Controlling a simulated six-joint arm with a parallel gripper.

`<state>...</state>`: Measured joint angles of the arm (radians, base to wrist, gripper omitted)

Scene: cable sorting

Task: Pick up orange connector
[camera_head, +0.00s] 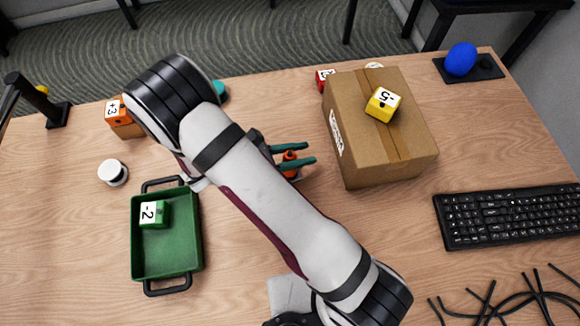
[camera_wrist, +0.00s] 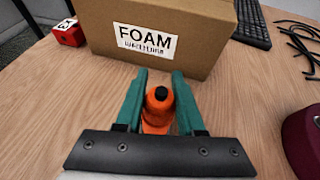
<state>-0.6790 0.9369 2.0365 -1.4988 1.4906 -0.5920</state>
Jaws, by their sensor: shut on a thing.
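The orange connector (camera_wrist: 158,112) is a small orange piece with a dark round tip. In the wrist view it sits between the two teal fingers of my gripper (camera_wrist: 160,95), which is shut on it. In the head view my gripper (camera_head: 294,156) is left of the cardboard box, with a bit of the orange connector (camera_head: 289,158) showing between the fingers. My arm hides part of the gripper there. I cannot tell whether the connector touches the table.
A cardboard box (camera_head: 364,150) stands close right of my gripper, with a yellow block (camera_head: 383,104) on top. A green tray (camera_head: 137,250) holding a green block (camera_head: 153,214) is at the left. A keyboard (camera_head: 510,215) and black cables (camera_head: 505,304) lie at the right.

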